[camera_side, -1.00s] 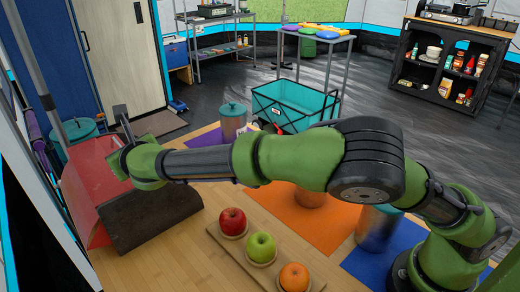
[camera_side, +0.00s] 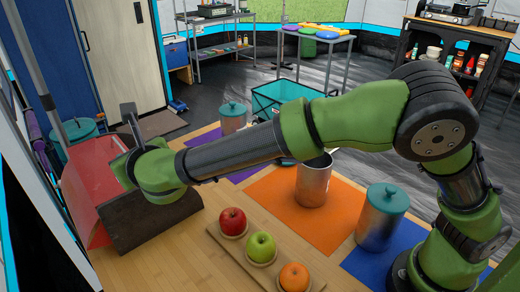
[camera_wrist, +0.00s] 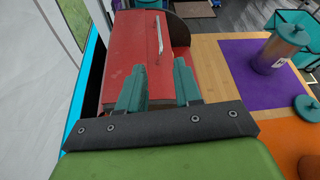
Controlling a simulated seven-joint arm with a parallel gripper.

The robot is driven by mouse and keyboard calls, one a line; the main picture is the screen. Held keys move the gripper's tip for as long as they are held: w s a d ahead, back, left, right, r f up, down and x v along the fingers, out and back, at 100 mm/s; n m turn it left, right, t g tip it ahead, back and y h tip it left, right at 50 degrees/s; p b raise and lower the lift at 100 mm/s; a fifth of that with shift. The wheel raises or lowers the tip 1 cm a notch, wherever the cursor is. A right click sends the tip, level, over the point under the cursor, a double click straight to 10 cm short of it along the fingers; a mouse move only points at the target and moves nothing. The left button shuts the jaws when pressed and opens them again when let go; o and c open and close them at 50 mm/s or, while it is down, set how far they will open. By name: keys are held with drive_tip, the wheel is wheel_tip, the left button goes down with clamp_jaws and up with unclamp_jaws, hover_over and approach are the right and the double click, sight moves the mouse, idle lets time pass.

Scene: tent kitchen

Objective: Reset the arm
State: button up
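My gripper (camera_wrist: 158,85) shows in the wrist view with its two teal fingers apart and nothing between them. It points at a red box (camera_wrist: 150,40) with a thin metal handle, and I cannot tell whether it touches it. In the side view my gripper is mostly hidden behind my wrist, at the left end of the table. The red box (camera_side: 88,175) stands there, with a dark brown curved panel (camera_side: 150,215) at its front, below my wrist.
A tray (camera_side: 225,243) holds a red apple (camera_side: 233,221), a green apple (camera_side: 261,247) and an orange (camera_side: 294,277). An open canister (camera_side: 314,183) stands on an orange mat (camera_side: 265,201). A teal-lidded canister (camera_side: 382,220) stands on a blue mat. Another lidded canister (camera_side: 232,117) stands farther back.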

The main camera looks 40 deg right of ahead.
drive_tip(key=s+d+f+m+g+h, duration=0.1)
drive_tip(key=s+d+f+m+g, duration=0.15)
drive_tip(key=s+d+m, duration=0.55)
drive_tip(key=s+d+f+m+g, duration=0.15)
drive_tip(key=d+m+g, duration=0.25)
drive_tip(key=d+m, duration=0.55)
drive_tip(key=s+d+r+m+y, duration=0.2)
drive_tip(key=s+d+m, duration=0.4)
drive_tip(key=s+m, duration=0.3)
drive_tip(key=s+d+r+m+y, duration=0.2)
drive_tip(key=s+d+r+m, duration=0.2)
drive_tip(key=s+m, duration=0.5)
drive_tip(key=d+m, duration=0.2)
drive_tip(key=m, duration=0.3)
drive_tip(key=shift+s+d, duration=0.25)
drive_tip(key=shift+d, duration=0.1)
drive_tip(key=shift+m, duration=0.25)
